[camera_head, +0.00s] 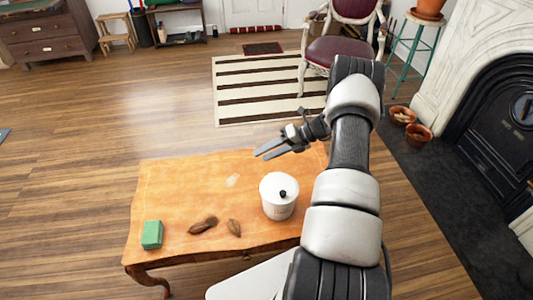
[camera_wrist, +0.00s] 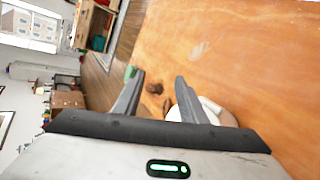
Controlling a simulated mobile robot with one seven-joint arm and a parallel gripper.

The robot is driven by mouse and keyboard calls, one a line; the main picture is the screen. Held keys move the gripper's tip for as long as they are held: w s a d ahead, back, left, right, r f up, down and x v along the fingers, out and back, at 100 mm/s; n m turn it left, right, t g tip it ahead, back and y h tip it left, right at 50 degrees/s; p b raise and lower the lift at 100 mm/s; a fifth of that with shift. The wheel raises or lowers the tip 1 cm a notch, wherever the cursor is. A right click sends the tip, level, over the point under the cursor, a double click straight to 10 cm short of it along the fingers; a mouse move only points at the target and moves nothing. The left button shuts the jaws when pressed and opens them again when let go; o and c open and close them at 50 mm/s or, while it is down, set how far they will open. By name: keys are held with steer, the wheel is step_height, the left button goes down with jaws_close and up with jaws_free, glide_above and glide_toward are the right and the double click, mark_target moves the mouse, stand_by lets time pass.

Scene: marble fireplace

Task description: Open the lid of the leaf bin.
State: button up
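The leaf bin (camera_head: 278,201) is a white round canister near the right end of the wooden table. In the wrist view, the bin (camera_wrist: 207,112) shows in part behind the right finger of my gripper (camera_wrist: 158,80); the knob is hidden there.
The orange-brown table (camera_head: 175,190) also bears a green block (camera_head: 152,234) at its left and two brown leaf-like or pod-like things (camera_head: 203,226) (camera_head: 234,228) left of the bin. A faint pale patch (camera_head: 233,180) lies nearby. A red chair (camera_head: 340,45) stands behind.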

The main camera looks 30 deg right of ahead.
steer(key=p+v, duration=0.1)
steer(key=v, duration=1.6)
steer(key=shift+r, duration=0.25)
steer(key=shift+d, duration=0.1)
steer(key=shift+s, duration=0.15)
